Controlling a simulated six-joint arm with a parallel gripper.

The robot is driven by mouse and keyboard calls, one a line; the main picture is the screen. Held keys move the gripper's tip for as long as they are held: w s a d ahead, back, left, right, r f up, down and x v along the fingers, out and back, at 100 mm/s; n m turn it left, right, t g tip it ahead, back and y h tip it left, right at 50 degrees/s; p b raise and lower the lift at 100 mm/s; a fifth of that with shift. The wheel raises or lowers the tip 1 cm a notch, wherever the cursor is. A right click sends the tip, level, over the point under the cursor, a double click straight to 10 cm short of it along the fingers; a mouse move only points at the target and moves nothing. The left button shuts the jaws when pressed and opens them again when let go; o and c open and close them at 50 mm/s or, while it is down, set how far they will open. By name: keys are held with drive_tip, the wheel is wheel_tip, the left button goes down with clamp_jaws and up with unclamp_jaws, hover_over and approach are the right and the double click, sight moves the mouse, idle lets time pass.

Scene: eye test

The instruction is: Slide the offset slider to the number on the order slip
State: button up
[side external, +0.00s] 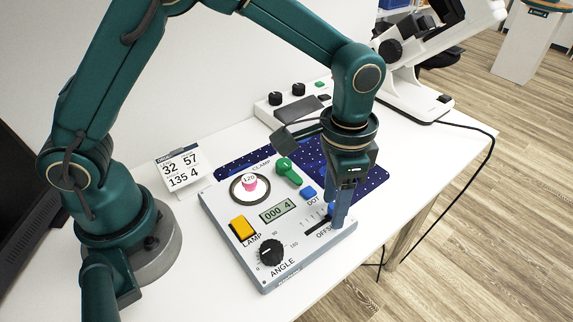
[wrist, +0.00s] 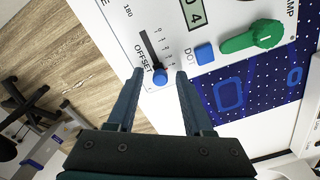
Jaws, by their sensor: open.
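My gripper (wrist: 160,73) is open, with one fingertip on each side of the knob and gaps visible. In the side view my gripper (side external: 337,222) points down over the offset slot (side external: 317,227) and mostly hides the knob. The order slip (side external: 182,169) stands behind the panel and reads 32, 57, 135 and 4. Which number belongs to which control is too small to tell.
The grey panel (side external: 222,222) also carries a display (side external: 277,211) reading 000 4, a yellow lamp switch (side external: 243,228), an angle dial (side external: 270,252), a blue dot button (side external: 309,193) and a green clamp lever (side external: 288,171). A microscope (side external: 415,90) stands at the back right.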

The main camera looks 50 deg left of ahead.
sight(333, 204)
drive_tip(key=shift+r, duration=2.65)
drive_tip(key=shift+w+a+r, duration=0.1)
drive_tip(key=shift+a, duration=0.05)
drive_tip(key=s+a+r+n+t, duration=0.35)
drive_tip(key=a+r, duration=0.35)
drive_tip(key=r, duration=0.3)
drive_tip(key=s+a+f+n+t, duration=0.2)
drive_tip(key=s+a+f, duration=0.2)
drive_tip(key=s, duration=0.4)
drive_tip(key=shift+s+a, duration=0.4)
drive_tip(key=shift+a, duration=0.1)
